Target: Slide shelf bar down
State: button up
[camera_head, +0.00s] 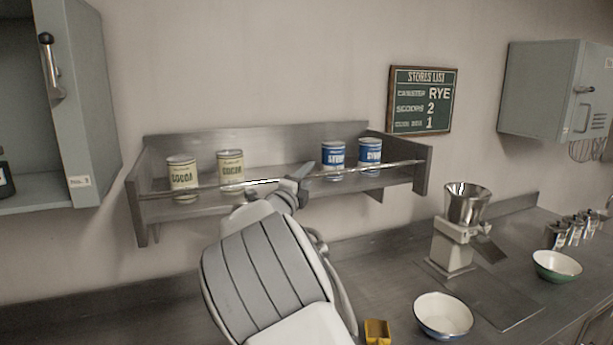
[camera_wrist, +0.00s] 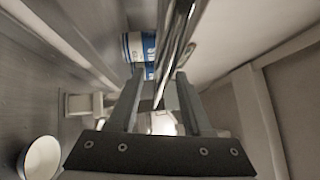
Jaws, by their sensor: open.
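The shelf bar (camera_head: 398,165) is a thin shiny rod across the front of the metal wall shelf (camera_head: 260,134), in front of the cans. My gripper (camera_head: 299,180) is at the middle of the bar, and my arm hides part of the shelf's lower front. In the wrist view the bar (camera_wrist: 178,38) runs from the top edge down to between the two fingers of my open gripper (camera_wrist: 160,82). I cannot tell whether either finger touches the bar.
Two cocoa cans (camera_head: 182,176) stand left on the shelf and two blue cans (camera_head: 333,158) right. On the counter are a hopper machine (camera_head: 455,240), a white bowl (camera_head: 443,314), a green bowl (camera_head: 557,266) and a yellow block (camera_head: 377,332). Wall cabinets (camera_head: 553,88) flank the shelf.

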grip_shut()
dwell(1.4)
